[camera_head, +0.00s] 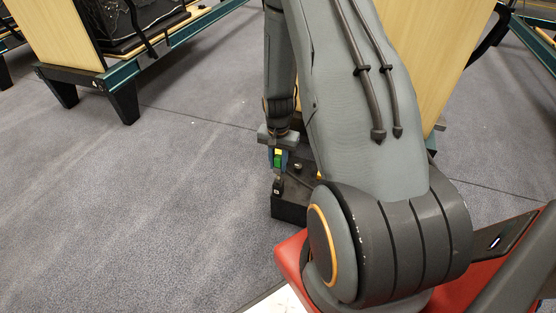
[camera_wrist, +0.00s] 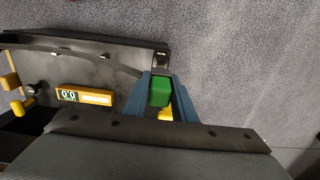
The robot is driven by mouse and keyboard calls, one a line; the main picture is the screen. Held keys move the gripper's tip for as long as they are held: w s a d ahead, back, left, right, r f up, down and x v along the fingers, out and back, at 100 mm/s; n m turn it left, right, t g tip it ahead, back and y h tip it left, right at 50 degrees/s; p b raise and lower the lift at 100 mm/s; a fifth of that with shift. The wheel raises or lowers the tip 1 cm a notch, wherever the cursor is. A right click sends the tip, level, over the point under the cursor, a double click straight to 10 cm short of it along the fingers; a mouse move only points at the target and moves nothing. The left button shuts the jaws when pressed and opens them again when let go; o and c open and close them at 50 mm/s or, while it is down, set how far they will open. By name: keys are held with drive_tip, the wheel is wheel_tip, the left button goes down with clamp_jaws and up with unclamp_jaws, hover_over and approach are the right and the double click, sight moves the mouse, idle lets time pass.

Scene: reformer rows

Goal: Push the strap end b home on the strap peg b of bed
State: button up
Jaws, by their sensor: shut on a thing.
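My gripper (camera_wrist: 167,104) is shut on a green piece (camera_wrist: 160,91) between its two blue fingers. The piece looks like strap end b, but I cannot read a mark on it. A bit of yellow shows below it. In the head view the green piece (camera_head: 278,158) is held low over a dark block at the bed corner (camera_head: 289,207). A small black part with a pale mark (camera_wrist: 160,60) lies just beyond the fingertips and may be strap peg b. I cannot tell whether the green piece touches it.
A dark plate (camera_wrist: 100,66) with several studs and a thin dark strap lies left of the fingers in the wrist view. An orange display label (camera_wrist: 83,96) and yellow knobs (camera_wrist: 12,80) are near it. Grey carpet (camera_head: 170,220) is open at left; another bed (camera_head: 125,75) stands behind.

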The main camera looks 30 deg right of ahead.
sight(278, 178)
drive_tip(key=shift+f+b, duration=0.45)
drive_tip(key=shift+f, duration=0.9)
drive_tip(key=shift+p, duration=0.75)
idle(0.7)
drive_tip(key=shift+f+b, duration=0.85)
drive_tip(key=shift+f, duration=1.2)
drive_tip(key=o, duration=1.2)
drive_tip(key=shift+c, duration=0.2)
drive_tip(key=shift+r+p, duration=1.05)
drive_tip(key=shift+r, duration=2.9)
